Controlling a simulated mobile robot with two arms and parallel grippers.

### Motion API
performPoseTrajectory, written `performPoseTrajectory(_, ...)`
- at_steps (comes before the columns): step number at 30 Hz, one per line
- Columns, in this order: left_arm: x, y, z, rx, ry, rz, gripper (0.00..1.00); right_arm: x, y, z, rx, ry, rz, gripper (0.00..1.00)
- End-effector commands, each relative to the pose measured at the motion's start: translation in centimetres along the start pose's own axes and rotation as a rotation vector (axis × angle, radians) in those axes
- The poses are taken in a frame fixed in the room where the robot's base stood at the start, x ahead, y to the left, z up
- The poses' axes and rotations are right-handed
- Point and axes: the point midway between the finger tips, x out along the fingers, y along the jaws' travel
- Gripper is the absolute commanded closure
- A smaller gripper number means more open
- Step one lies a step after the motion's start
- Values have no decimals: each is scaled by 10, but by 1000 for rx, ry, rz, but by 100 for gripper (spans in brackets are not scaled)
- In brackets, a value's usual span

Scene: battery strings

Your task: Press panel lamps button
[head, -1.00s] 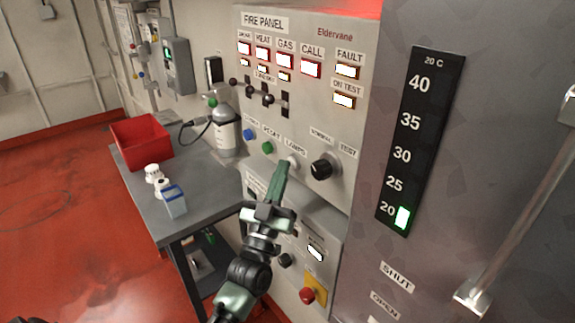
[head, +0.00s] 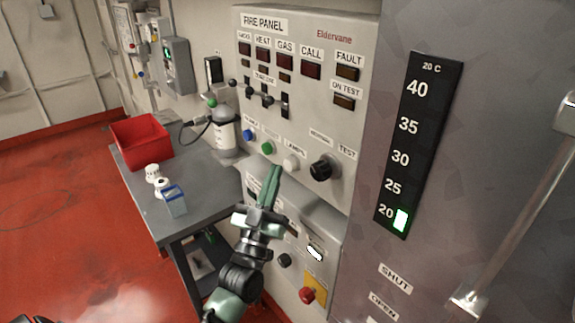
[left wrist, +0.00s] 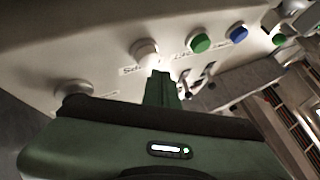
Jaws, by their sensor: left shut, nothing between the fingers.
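The fire panel (head: 310,110) stands in the middle of the head view. Its white lamps button (head: 291,163) sits under the LAMPS label, between the green button (head: 267,148) and a black knob (head: 321,169). The white button also shows in the left wrist view (left wrist: 145,50). My left gripper (head: 274,172) is shut and empty. Its green fingertips are just below and left of the white button in the head view, and appear apart from it. The panel lamps, such as GAS (head: 285,60) and FAULT (head: 347,73), are dark. My right gripper is not in view.
A blue button (head: 249,135) is left of the green one. Switches (head: 267,97) stick out above. A grey table (head: 205,180) at left bears a red bin (head: 140,142), small containers and a gas bottle (head: 225,135). A door handle (head: 520,220) is at right.

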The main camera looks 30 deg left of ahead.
Motion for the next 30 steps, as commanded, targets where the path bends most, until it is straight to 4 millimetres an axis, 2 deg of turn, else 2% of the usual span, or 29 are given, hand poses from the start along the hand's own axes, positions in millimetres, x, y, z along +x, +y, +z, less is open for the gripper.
performPoseTrajectory(5,-2,-2,-2,1,-1,0,100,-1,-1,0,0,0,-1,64)
performPoseTrajectory(19,-32,-24,-24,1,-1,0,100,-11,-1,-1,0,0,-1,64)
performPoseTrajectory(30,-35,-25,-25,0,0,0,100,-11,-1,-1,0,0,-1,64)
